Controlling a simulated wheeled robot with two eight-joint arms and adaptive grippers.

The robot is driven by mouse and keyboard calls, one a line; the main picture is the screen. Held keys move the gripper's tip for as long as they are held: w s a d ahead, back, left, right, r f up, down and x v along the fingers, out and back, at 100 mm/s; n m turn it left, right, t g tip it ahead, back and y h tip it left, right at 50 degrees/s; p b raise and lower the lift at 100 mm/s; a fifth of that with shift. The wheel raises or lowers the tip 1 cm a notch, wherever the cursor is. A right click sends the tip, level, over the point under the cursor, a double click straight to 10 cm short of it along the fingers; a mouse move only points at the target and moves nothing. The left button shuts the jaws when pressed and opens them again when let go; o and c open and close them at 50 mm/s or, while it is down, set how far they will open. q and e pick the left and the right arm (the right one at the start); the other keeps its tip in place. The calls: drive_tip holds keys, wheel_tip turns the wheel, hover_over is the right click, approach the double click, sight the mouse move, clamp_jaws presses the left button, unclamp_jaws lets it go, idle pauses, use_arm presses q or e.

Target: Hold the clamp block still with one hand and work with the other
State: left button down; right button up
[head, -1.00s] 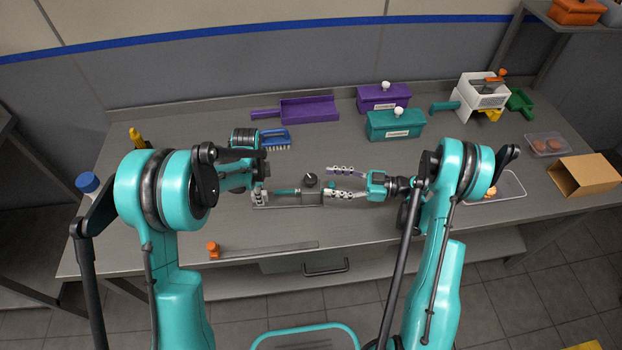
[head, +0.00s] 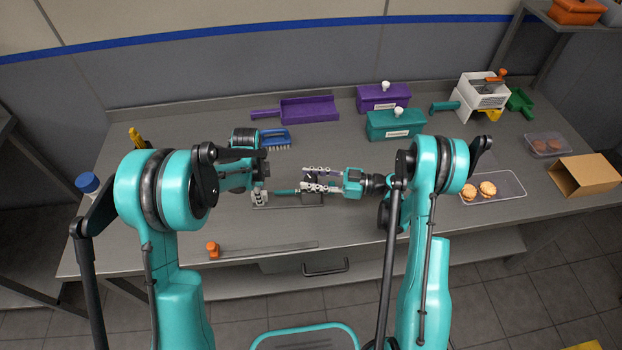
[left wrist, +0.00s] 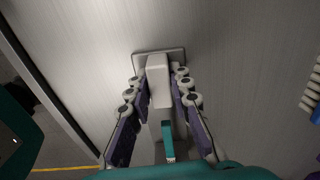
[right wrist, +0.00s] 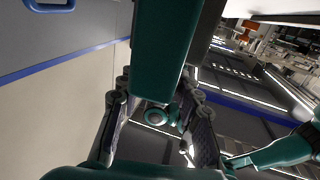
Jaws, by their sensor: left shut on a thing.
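The clamp block shows in the left wrist view as a pale grey upright block (left wrist: 159,82) on a plate, with a teal bar (left wrist: 168,140) below it. My left gripper (head: 260,196) is shut on this block, one finger on each side. In the head view the teal bar (head: 285,191) runs right from the left gripper. My right gripper (head: 318,179) is open, its fingers apart and pointing left, over the right end of the clamp. A dark knob (head: 310,178) lies between or behind its fingers, partly hidden; contact cannot be told.
Purple (head: 382,97) and teal (head: 394,125) boxes and a blue brush (head: 277,137) stand behind. A clear tray (head: 510,190) with two biscuits (head: 487,188) and a cardboard box (head: 585,175) are right.

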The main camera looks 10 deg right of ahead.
use_arm(q)
drive_tip(key=shift+s+f, duration=0.1)
drive_tip(key=shift+f, duration=0.15)
use_arm(e)
drive_tip(key=shift+s+a+f+n+g+y, duration=0.15)
drive_tip(key=shift+n+g, duration=0.4)
drive_tip(key=shift+g, duration=0.35)
drive_tip(key=shift+d+r+n+g+y, duration=0.15)
drive_tip(key=shift+n+g, duration=0.4)
drive_tip(key=shift+g, duration=0.35)
drive_tip(key=shift+a+f, duration=0.1)
drive_tip(key=o, duration=1.2)
drive_tip(key=d, duration=0.8)
drive_tip(key=s+d, duration=0.1)
drive_tip(key=d, duration=0.3)
